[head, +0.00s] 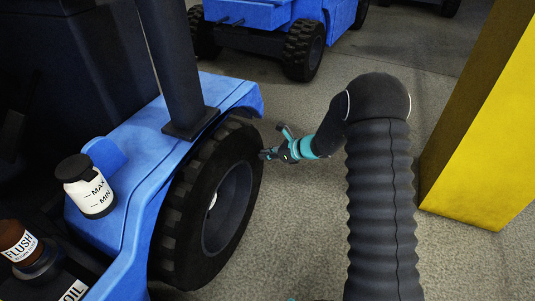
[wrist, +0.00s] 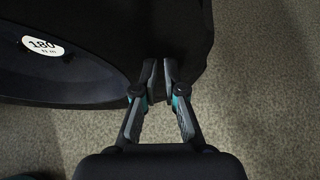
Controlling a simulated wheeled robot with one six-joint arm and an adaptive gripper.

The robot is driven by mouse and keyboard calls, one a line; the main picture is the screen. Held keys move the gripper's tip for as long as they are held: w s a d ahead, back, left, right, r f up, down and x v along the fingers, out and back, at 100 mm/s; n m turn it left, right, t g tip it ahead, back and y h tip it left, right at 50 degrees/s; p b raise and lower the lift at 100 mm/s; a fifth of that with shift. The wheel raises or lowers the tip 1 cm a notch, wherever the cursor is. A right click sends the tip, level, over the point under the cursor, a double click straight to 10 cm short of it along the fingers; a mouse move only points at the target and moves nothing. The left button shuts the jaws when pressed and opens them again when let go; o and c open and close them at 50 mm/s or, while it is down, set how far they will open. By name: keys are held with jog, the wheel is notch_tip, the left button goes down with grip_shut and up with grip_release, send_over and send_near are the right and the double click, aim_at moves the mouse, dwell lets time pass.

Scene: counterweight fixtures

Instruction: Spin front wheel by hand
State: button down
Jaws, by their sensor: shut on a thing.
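The front wheel (head: 236,189) is a black, treaded tyre with a dark rim, under the blue fender of a vehicle at the left in the head view. My gripper (head: 270,155) reaches in from the right and is at the tyre's upper right edge. In the wrist view, the tyre (wrist: 120,35) fills the top, with a white round "180" label on the rim. My gripper (wrist: 160,72) there is shut on the tyre's edge, with its two fingertips close together at the tread. The exact contact between the fingertips is dark and hard to make out.
A FLUSH bottle (head: 18,243) stands at lower left. A yellow block (head: 480,130) stands at right. Another blue vehicle (head: 265,14) is behind. Bare floor (head: 300,230) lies between wheel and my arm.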

jog(key=shift+w+a+f+b, duration=0.1)
jog(key=shift+f+b, duration=0.6)
jog(key=shift+f, duration=0.4)
jog(key=shift+w+a+f+b, duration=0.1)
jog(key=shift+f+b, duration=0.6)
jog(key=shift+f, duration=0.4)
jog(key=f+b, duration=0.2)
jog(key=f, duration=0.1)
jog(key=shift+s+a+f, duration=0.1)
jog(key=shift+s, duration=0.3)
jog(key=shift+s+a+f, duration=0.1)
jog(key=shift+s+f, duration=0.05)
jog(key=shift+f, duration=1.05)
jog(key=shift+s+a+f, duration=0.1)
jog(key=shift+s+f, duration=0.05)
jog(key=shift+f, duration=1.05)
send_near(258, 180)
notch_tip(258, 180, down, 4)
jog(key=d, duration=0.1)
jog(key=shift+n, duration=0.3)
